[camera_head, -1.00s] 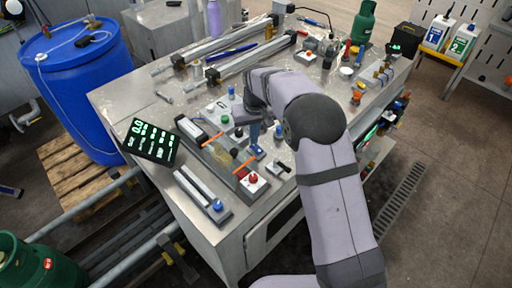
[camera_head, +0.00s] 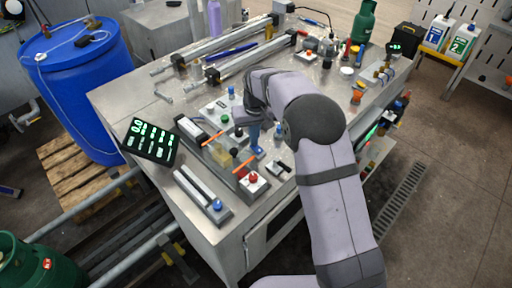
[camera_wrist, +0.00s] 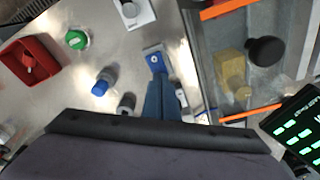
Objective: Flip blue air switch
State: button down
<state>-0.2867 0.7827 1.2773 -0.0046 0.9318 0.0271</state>
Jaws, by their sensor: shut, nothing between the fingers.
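The blue air switch (camera_wrist: 156,62) is a small blue lever on a pale metal plate, near the top centre of the wrist view. In the head view its blue part (camera_head: 257,152) shows just below my fingertips, on the bench between the clear-walled conveyor unit and the front edge. My gripper (camera_wrist: 160,82) has its blue fingers together with nothing between them. It also shows in the head view (camera_head: 255,145), pointing down at the switch. The fingertips are right beside the blue lever. I cannot tell whether they touch it.
In the wrist view, a blue knob (camera_wrist: 102,84), a green button (camera_wrist: 76,40) and a red tray (camera_wrist: 30,58) lie left. The clear-walled unit with orange rods (camera_wrist: 228,8) is right. A red button box (camera_head: 253,181) and a lit display (camera_head: 151,142) stand nearby.

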jog(key=shift+s+f, duration=0.1)
jog(key=shift+f, duration=0.45)
jog(key=shift+r, duration=0.1)
notch_tip(320, 180, up, 7)
jog(key=p, duration=0.5)
dwell(0.5)
dwell(0.4)
jog(key=s+d+f+m+b, duration=0.1)
jog(key=s+d, duration=0.4)
jog(key=s, duration=0.5)
jog(key=s+d+f+m+g+b, duration=0.1)
jog(key=s+d, duration=0.4)
jog(key=s, duration=0.5)
jog(key=s+d+f+m+b, duration=0.1)
jog(key=s+d, duration=0.4)
jog(key=s, duration=0.6)
jog(key=shift+d+g, duration=0.3)
jog(key=shift+g, duration=0.1)
jog(key=shift+r, duration=0.1)
